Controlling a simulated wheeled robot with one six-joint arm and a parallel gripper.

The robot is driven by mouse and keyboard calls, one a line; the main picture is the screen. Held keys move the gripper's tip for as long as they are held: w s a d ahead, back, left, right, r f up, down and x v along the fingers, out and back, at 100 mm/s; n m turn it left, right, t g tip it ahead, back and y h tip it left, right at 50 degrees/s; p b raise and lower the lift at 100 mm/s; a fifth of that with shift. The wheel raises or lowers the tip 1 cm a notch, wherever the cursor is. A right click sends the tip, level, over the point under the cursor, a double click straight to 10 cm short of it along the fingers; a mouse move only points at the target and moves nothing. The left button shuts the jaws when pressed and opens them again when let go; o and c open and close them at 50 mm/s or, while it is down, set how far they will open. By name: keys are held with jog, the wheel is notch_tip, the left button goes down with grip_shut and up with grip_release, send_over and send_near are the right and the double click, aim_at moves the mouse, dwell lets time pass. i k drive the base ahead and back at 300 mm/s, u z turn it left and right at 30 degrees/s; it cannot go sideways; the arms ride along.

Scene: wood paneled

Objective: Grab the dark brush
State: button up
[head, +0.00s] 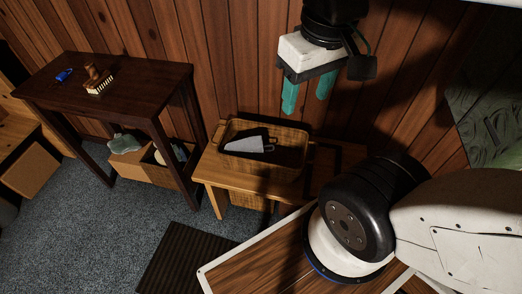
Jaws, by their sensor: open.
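A brown wooden brush with pale bristles (99,82) rests on top of a dark wooden table (150,80) at the left of the head view. My gripper (307,103) hangs at the upper middle of the view, pointing down with two teal fingers. The fingers are apart with nothing between them. My gripper is far to the right of the brush and not touching anything visible.
A small blue object (64,75) lies left of the brush. A wicker basket (231,128) with a grey-white item in it stands on a lower wooden table (212,172). A cardboard box (160,172) sits under the dark table. Blue-grey carpet (110,230) lies open in front.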

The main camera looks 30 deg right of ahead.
aim_at(99, 79)
jog(key=u, duration=0.55)
jog(key=k, duration=0.6)
jog(key=u, duration=1.05)
jog(key=i, duration=1.7)
jog(key=z, duration=1.35)
jog(key=i, duration=0.65)
jog(key=z, duration=0.65)
